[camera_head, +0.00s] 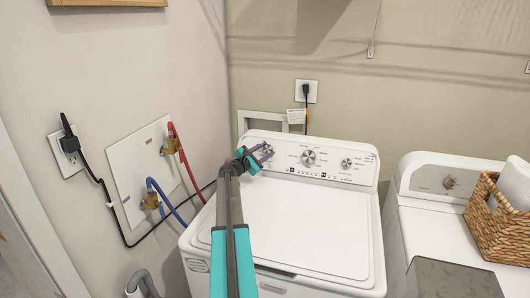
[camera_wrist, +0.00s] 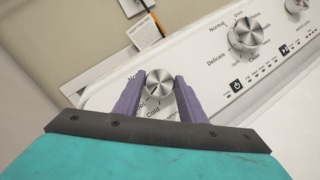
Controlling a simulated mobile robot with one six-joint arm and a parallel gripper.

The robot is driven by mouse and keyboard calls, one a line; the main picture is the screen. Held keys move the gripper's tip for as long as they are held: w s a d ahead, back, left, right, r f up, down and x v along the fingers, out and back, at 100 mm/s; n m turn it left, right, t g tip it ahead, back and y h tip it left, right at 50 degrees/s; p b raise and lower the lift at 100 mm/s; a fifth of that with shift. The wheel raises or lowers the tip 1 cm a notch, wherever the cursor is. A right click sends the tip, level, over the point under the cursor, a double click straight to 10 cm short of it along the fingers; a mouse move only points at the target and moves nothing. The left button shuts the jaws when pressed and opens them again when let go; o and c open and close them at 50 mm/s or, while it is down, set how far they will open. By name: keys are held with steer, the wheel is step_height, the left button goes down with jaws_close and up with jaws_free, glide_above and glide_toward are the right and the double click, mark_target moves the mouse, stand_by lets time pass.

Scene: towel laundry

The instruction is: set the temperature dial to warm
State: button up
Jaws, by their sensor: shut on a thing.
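The temperature dial (camera_wrist: 159,86) is a small round silver knob at the left end of the white washer's control panel (camera_head: 330,164). The word "Cold" shows just below it in the wrist view; other labels around it are partly hidden by my fingers. My gripper (camera_wrist: 158,90) has one purple finger on each side of the knob and is shut on it. In the head view my gripper (camera_head: 262,155) reaches the left end of the panel, over the washer's left side. I cannot tell which setting the dial points to.
A larger cycle knob (camera_wrist: 245,33) sits right of the dial, with another small knob (camera_head: 347,163) beyond. The washer's white lid (camera_head: 300,220) is closed and clear. A dryer (camera_head: 400,215) with a wicker basket (camera_head: 485,215) stands right. Red and blue hoses (camera_head: 182,150) hang left.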

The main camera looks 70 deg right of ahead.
steer(key=shift+f+m+g+b, duration=0.15)
steer(key=shift+m+g+b, duration=0.15)
steer(key=shift+m+b, duration=0.3)
steer(key=m+g+y+b, duration=0.1)
steer(key=m+b, duration=0.1)
steer(key=m, duration=0.1)
steer(key=shift+w+d+y, duration=0.1)
steer(key=shift+y, duration=0.3)
steer(key=shift+r+m+g+y+b, duration=0.15)
steer(key=shift+m+y+b, duration=0.55)
steer(key=shift+m, duration=0.5)
steer(key=shift+r+m+g+y+b, duration=0.15)
steer(key=shift+m+y+b, duration=0.55)
steer(key=shift+m, duration=0.5)
steer(key=o, duration=1)
steer(key=b+v, duration=0.2)
steer(key=v, duration=1)
